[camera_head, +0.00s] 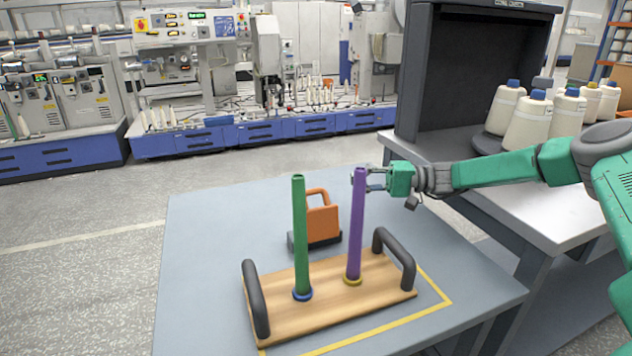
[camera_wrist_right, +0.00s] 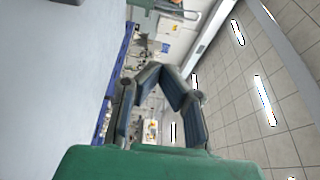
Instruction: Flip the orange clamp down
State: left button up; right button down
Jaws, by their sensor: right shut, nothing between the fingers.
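The orange clamp (camera_head: 322,222) stands upright on a dark base (camera_head: 327,242) at the middle of the table, with its loop handle at the top. The green rod partly covers its left side. My right gripper (camera_head: 368,180) is shut and empty, to the right of the clamp and higher in the picture, its tips beside the top of the purple rod. I cannot tell whether it touches the rod. In the right wrist view its fingers (camera_wrist_right: 160,74) meet at the tips. My left gripper is not in view.
A wooden tray (camera_head: 330,319) with two dark handles carries a green rod (camera_head: 300,240) and a purple rod (camera_head: 356,225) in front of the clamp. The grey table (camera_head: 205,250) is clear on the left. Yarn cones (camera_head: 530,122) stand on a side table at right.

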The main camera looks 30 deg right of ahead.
aim_at(316, 214)
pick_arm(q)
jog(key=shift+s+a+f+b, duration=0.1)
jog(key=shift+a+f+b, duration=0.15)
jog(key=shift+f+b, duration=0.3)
pick_arm(e)
jog(key=w+a, duration=0.1)
jog(key=a, duration=0.9)
jog(key=shift+w+r, duration=0.2)
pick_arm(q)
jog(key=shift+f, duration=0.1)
pick_arm(e)
jog(key=shift+a, duration=0.2)
